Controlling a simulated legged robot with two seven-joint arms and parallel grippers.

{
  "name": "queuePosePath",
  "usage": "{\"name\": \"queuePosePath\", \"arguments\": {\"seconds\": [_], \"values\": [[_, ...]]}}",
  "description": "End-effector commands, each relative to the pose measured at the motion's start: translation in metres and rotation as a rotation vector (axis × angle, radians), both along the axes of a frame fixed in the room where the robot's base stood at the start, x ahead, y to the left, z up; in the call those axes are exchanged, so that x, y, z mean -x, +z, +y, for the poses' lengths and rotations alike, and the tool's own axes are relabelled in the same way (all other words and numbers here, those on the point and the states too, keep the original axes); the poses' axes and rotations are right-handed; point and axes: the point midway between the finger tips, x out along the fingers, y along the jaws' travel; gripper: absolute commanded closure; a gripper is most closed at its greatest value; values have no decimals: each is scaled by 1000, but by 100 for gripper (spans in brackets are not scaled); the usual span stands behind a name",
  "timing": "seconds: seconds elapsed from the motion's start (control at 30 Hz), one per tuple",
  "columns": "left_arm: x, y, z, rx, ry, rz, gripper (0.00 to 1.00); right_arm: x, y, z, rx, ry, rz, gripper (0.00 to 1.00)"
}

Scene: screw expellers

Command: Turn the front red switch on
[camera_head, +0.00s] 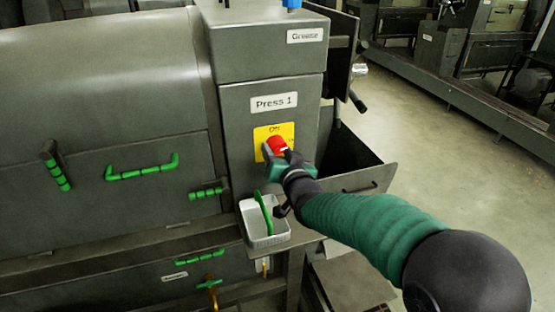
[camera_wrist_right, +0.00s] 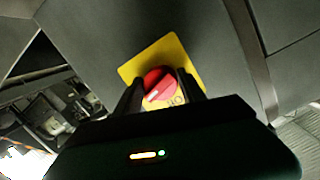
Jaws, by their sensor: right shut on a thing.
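The red switch (camera_head: 276,145) is a round knob on a yellow plate (camera_head: 262,133) on the front of the grey cabinet, under the "Press 1" label. My right gripper (camera_head: 280,155) is at the knob, its arm coming in from the lower right. In the right wrist view the red knob (camera_wrist_right: 157,88) sits between the two dark fingers of the right gripper (camera_wrist_right: 162,90), which are shut on it. A pale line runs slantwise on the knob's face. Part of the plate's lettering is hidden. My left gripper is not in view.
A white basket (camera_head: 262,236) with a green handle (camera_head: 264,212) stands just below the switch. An open grey bin (camera_head: 362,177) juts out to the right of the cabinet. Green handles (camera_head: 142,167) stick out from the machine at left. Open floor lies at right.

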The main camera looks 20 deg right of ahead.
Motion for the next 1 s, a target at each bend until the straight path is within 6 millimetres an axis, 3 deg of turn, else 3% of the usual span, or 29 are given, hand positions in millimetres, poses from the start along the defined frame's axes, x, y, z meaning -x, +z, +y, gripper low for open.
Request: {"name": "queuePosePath", "arguments": {"seconds": [0.4, 1.0], "values": [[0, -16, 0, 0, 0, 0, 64, -1, 7, -3, -222, -6, -9, 93], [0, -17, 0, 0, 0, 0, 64, -1, 10, -4, -262, -6, -10, 93]]}}
